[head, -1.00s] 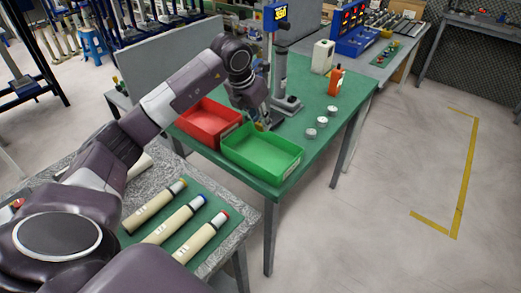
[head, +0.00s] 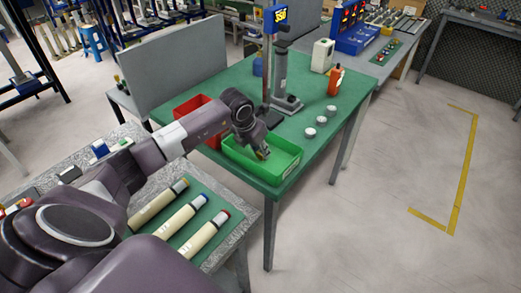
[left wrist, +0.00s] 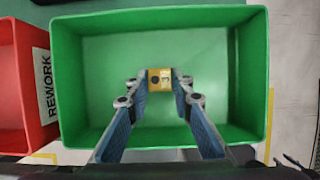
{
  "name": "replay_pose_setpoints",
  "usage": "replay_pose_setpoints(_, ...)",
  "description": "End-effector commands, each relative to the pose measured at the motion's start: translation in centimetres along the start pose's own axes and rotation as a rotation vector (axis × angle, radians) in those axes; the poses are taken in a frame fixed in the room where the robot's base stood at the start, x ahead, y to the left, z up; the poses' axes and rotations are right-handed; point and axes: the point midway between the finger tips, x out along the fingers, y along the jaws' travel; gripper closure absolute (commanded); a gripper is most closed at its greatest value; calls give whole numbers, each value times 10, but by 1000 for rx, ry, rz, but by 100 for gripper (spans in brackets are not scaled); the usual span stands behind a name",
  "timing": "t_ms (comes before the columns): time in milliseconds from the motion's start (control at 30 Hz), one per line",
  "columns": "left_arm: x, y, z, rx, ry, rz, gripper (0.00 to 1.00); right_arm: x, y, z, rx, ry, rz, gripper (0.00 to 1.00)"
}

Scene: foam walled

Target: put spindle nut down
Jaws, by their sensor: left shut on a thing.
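The spindle nut (left wrist: 160,79) is a small yellow-brown block with a dark round hole on its face. My left gripper (left wrist: 160,88) is shut on it, with a finger on each side. In the left wrist view the nut and fingers show against the inside of the green bin (left wrist: 258,85). In the head view my left gripper (head: 262,153) is at the green bin (head: 284,172), over its inside. I cannot tell how high the nut is above the bin floor. My right gripper is not in view.
A red bin (head: 186,108) labelled REWORK in the wrist view (left wrist: 22,90) stands beside the green one. A test stand (head: 283,85), an orange bottle (head: 334,82) and several silver round parts (head: 321,120) are on the green table (head: 226,83). Tubes lie on the near bench.

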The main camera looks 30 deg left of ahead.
Motion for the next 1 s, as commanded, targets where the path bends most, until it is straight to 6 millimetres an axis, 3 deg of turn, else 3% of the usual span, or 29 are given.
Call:
replay_pose_setpoints(133,3,0,-1,0,-1,0,100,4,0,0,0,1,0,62)
replay_pose_setpoints(167,2,0,-1,0,0,0,76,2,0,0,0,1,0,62)
replay_pose_setpoints(300,2,0,-1,0,0,0,61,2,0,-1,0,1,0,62)
replay_pose_setpoints(667,-3,0,1,1,-1,0,61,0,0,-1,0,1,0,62)
replay_pose_setpoints(833,-26,1,0,3,-4,3,61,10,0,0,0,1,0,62)
replay_pose_setpoints(1000,-64,2,0,3,-5,4,61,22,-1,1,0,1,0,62)
